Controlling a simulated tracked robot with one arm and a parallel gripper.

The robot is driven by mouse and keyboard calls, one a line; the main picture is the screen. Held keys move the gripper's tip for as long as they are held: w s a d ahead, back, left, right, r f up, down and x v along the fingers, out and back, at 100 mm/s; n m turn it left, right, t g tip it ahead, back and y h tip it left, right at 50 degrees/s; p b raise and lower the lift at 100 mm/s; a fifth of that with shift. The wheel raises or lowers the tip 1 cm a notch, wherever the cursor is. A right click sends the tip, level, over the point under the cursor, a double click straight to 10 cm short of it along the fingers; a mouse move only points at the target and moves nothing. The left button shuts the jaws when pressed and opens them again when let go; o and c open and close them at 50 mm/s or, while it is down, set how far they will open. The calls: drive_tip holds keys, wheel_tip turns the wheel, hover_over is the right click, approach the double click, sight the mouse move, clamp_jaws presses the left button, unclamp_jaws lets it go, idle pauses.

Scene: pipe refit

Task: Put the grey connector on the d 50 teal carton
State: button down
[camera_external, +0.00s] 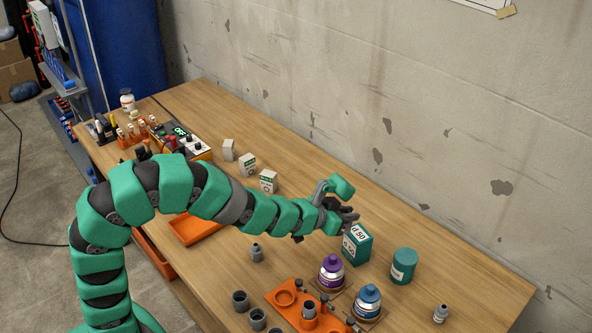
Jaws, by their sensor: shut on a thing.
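The d 50 teal carton (358,246) stands upright on the wooden table, with a white label reading "d 50" on its side. My gripper (342,205) is just above and to the left of its top. It is shut on a small dark grey piece, which looks like the grey connector (348,216). The green and grey fingers hide much of the piece. It is close over the carton's top; I cannot tell whether they touch.
A teal can (403,265) stands right of the carton. A purple-labelled bottle (332,271) and a blue-labelled bottle (367,300) stand in front. An orange holder (284,299) and several loose grey fittings (257,253) are nearby. Small white boxes (248,164) stand further back.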

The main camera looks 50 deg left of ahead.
drive_tip(key=w, duration=0.2)
drive_tip(key=w+d, duration=0.1)
drive_tip(key=w, duration=0.2)
drive_tip(key=shift+f+b, duration=0.15)
drive_tip(key=shift+b, duration=0.15)
wheel_tip(320, 180, down, 4)
drive_tip(key=shift+r+b, duration=0.15)
drive_tip(key=shift+b, duration=0.35)
drive_tip(key=shift+r, duration=0.1)
drive_tip(key=c, duration=1.3)
unclamp_jaws()
drive_tip(key=shift+c, duration=0.2)
drive_tip(key=p+v, duration=0.1)
drive_tip(key=v, duration=1.1)
drive_tip(key=shift+p, duration=0.4)
